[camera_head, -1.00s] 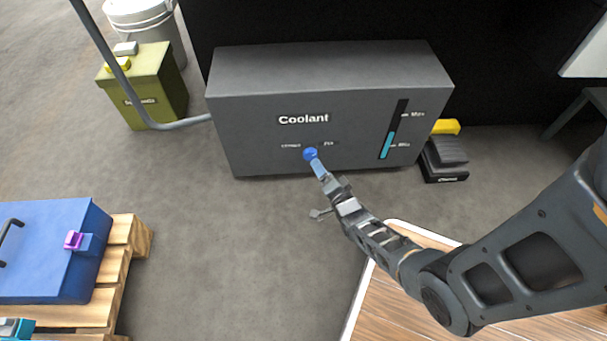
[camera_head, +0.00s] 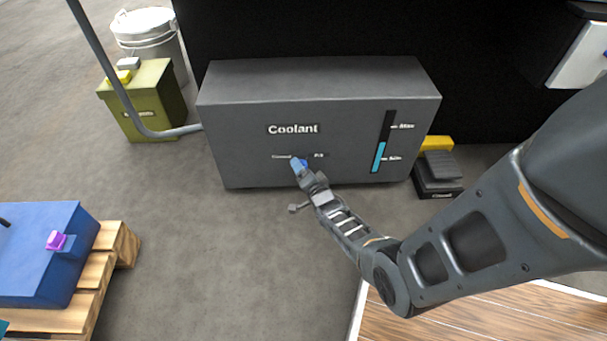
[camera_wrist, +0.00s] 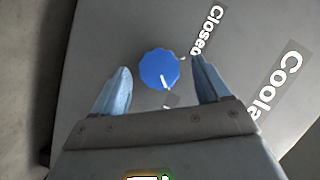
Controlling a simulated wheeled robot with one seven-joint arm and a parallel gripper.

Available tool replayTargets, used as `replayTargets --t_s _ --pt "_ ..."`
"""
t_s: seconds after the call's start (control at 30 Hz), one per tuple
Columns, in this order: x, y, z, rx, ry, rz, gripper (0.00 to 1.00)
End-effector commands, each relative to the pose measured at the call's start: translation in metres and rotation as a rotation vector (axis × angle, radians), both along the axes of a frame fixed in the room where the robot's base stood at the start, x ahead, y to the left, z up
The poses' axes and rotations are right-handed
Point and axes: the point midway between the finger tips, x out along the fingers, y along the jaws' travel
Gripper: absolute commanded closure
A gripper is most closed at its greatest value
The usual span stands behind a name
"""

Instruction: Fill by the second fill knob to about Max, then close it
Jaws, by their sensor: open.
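The grey coolant tank (camera_head: 250,110) stands on the floor against a dark wall, with "Coolant" on its front. A blue fill knob (camera_wrist: 159,68) sits on that front between a "Closed" label and a second label. My gripper (camera_head: 299,165) is at the knob and partly hides it in the head view. In the wrist view my gripper (camera_wrist: 157,90) is open, with one blue finger on each side of the knob and gaps between. The level gauge (camera_head: 383,142) is at the tank's right; its cyan column stands a little above the lower mark, well below Max.
A grey pipe (camera_head: 160,132) meets the tank's left side by an olive box (camera_head: 145,105) and a white bucket (camera_head: 150,40). A black pedal (camera_head: 437,177) is at the tank's right. A blue case (camera_head: 40,250) rests on a pallet (camera_head: 118,245). The floor between is clear.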

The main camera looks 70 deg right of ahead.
Motion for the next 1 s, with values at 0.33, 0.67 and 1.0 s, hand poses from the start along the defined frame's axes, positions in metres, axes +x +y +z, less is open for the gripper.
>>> replayTargets --t_s 0.33,0.67,1.0 --pt "0.0005 -0.001 -0.0003 0.001 0.001 -0.001 0.31" --pt "0.0004 -0.0009 -0.0004 0.001 0.001 0.0 0.63" --pt "0.0006 -0.0007 -0.0001 -0.001 0.006 0.0 0.8"
